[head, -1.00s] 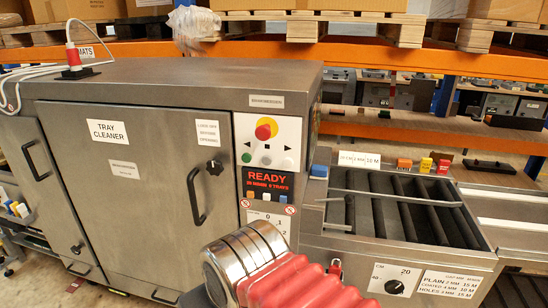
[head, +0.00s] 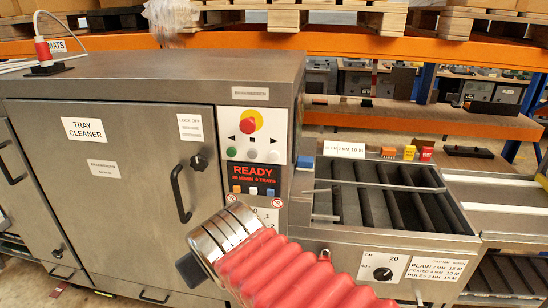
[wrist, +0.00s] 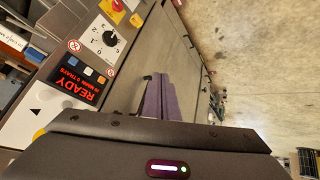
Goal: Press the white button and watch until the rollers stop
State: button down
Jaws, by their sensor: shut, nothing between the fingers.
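The steel tray cleaner's control panel carries a lit red READY display (head: 254,174), also in the wrist view (wrist: 77,88). Below it is a row of small coloured buttons, with a whitish button (head: 253,190) between an orange and a blue one; the wrist view shows this whitish button too (wrist: 88,71). Above the display are a green button (head: 231,152), pale round buttons (head: 273,156) and a red stop button (head: 247,126). My gripper (wrist: 159,78) is shut and empty, in front of the machine and apart from the panel. In the head view my wrist mostly hides it.
A black door handle (head: 181,192) sticks out left of the panel. Dark rollers (head: 378,205) lie in an open bed at right, with a thin bar across. A dial (head: 382,273) is on that bed's front. Open floor (wrist: 250,70) shows in the wrist view.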

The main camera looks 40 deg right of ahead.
aim_at(274, 156)
jog(key=w+d+r+n+t, duration=0.5)
jog(key=w+d+n+t, duration=0.25)
jog(key=w+d, duration=0.5)
jog(key=s+d+t, duration=0.2)
jog(key=s+d, duration=0.4)
jog(key=d, duration=0.2)
jog(key=shift+d+f+n, duration=0.35)
jog(key=shift+f+n, duration=0.1)
jog(key=shift+d, duration=0.1)
jog(key=shift+w+d, duration=0.85)
jog(key=shift+d, duration=0.3)
jog(key=shift+w+d, duration=0.9)
jog(key=shift+d, duration=0.2)
jog(key=shift+w+d, duration=0.85)
jog(key=shift+d, duration=0.3)
jog(key=shift+d, duration=0.1)
jog(key=shift+w+d, duration=0.15)
jog(key=shift+d, duration=0.1)
